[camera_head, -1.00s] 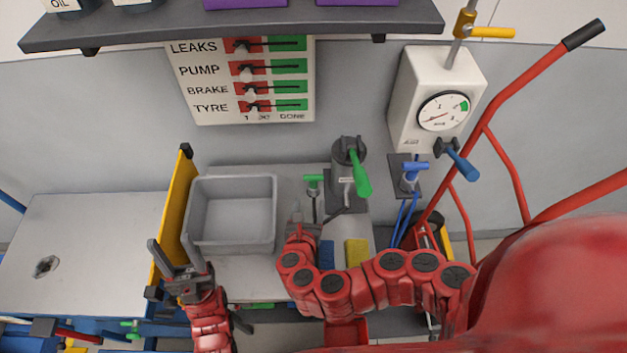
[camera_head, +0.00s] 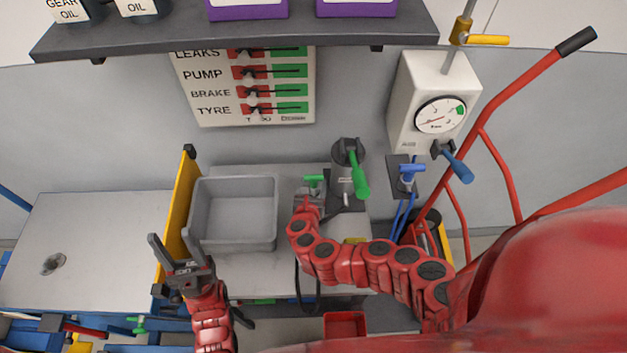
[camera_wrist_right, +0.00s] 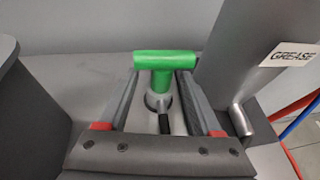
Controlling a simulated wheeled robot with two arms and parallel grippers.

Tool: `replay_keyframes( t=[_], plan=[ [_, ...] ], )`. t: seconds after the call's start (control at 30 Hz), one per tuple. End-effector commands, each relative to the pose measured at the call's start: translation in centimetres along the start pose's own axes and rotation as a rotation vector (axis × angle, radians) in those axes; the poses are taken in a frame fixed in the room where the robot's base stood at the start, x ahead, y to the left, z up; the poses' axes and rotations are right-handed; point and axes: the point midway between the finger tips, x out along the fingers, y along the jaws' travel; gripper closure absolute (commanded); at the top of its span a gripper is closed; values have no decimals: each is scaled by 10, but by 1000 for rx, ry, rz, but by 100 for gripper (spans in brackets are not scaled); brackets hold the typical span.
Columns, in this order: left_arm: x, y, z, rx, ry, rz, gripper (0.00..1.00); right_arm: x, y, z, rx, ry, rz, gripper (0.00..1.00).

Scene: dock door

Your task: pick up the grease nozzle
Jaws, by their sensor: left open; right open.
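The grease nozzle (camera_head: 313,180) has a green T-shaped handle and stands upright on the bench, left of the grey grease pump (camera_head: 345,178) with its green lever. In the right wrist view the nozzle (camera_wrist_right: 165,62) is between the two fingers of my right gripper (camera_wrist_right: 160,80), with gaps at its stem; its lower part is partly hidden. In the head view my right gripper (camera_head: 309,192) is just in front of the nozzle. It is open and holds nothing. My left gripper (camera_head: 172,240) is open and empty, in front of the yellow panel.
A grey bin (camera_head: 233,243) stands left of the nozzle. A yellow panel (camera_head: 180,200) rises beside it. The white gauge box (camera_head: 425,95) and a blue-handled nozzle (camera_head: 410,170) are to the right. A shelf (camera_head: 240,35) hangs above. The left table (camera_head: 100,230) is mostly clear.

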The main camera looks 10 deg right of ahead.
Motion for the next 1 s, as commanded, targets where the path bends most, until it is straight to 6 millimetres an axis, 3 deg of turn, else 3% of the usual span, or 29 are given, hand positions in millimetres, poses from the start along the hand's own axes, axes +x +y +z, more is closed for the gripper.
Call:
replay_keyframes(
  t=[0.4, 0.73, 0.77, 1.0],
  plan=[
    [12, -1, -2, 0, 0, 0, 50, 35, -1, 1, 0, -3, -4, 34],
    [12, -1, -2, 0, 0, 0, 50, 38, -1, 0, -1, -1, 0, 34],
    [12, -1, -2, 0, 0, 0, 50, 38, -1, 0, -1, -1, 0, 35],
    [12, -1, -2, 0, 0, 0, 50, 38, -1, 0, 0, -1, -1, 79]
  ],
)
